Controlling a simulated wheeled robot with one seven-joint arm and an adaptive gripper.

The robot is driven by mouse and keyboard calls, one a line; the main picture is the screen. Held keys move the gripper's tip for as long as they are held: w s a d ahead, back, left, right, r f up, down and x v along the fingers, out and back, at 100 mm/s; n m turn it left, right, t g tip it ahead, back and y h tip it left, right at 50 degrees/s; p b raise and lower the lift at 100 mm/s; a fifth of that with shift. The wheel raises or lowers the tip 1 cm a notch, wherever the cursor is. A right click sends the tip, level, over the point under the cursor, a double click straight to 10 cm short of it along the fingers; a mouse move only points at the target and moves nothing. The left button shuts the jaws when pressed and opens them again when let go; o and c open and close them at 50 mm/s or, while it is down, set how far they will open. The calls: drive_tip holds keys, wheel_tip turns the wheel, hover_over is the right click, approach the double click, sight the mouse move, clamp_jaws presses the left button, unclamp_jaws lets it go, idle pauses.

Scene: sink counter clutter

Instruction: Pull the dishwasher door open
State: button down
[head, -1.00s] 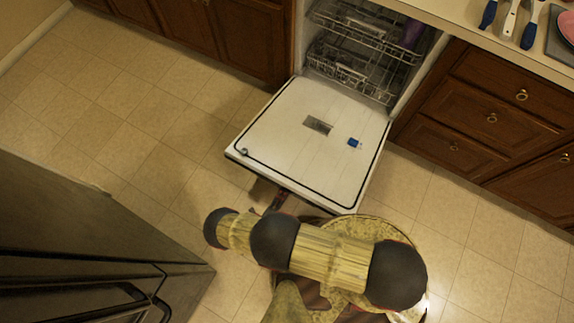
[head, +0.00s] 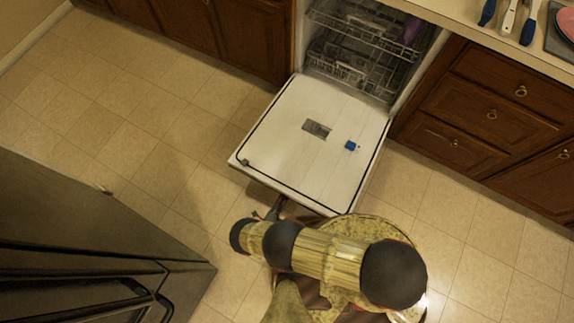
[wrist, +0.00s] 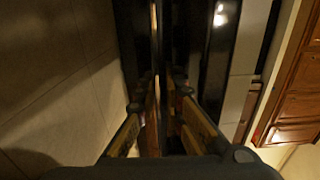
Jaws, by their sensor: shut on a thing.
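The dishwasher door (head: 290,160) is swung far down, its white inner face up, near level in the head view. A blue piece (head: 351,146) sits on that face. My gripper (head: 277,207) is at the door's outer edge, mostly hidden by the door and my arm in the head view. In the wrist view my gripper (wrist: 157,85) has its fingers close together on a narrow part of the dark door front (wrist: 185,40). Whether that part is a handle or the door's edge is hard to tell.
Dish racks (head: 350,55) stand inside the open dishwasher. Wooden drawers (head: 490,110) are to its right and cabinets (head: 200,35) to its left. A dark fridge (head: 90,240) stands at lower left. Tiled floor (head: 130,130) is clear left of the door.

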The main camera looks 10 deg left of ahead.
sight(287, 188)
drive_tip(key=shift+s+a, duration=0.2)
drive_tip(key=c, duration=1.8)
unclamp_jaws()
drive_tip(key=shift+c, duration=0.2)
wheel_tip(287, 188, up, 9)
drive_tip(key=shift+w+d+f, duration=0.1)
drive_tip(key=shift+r, duration=0.65)
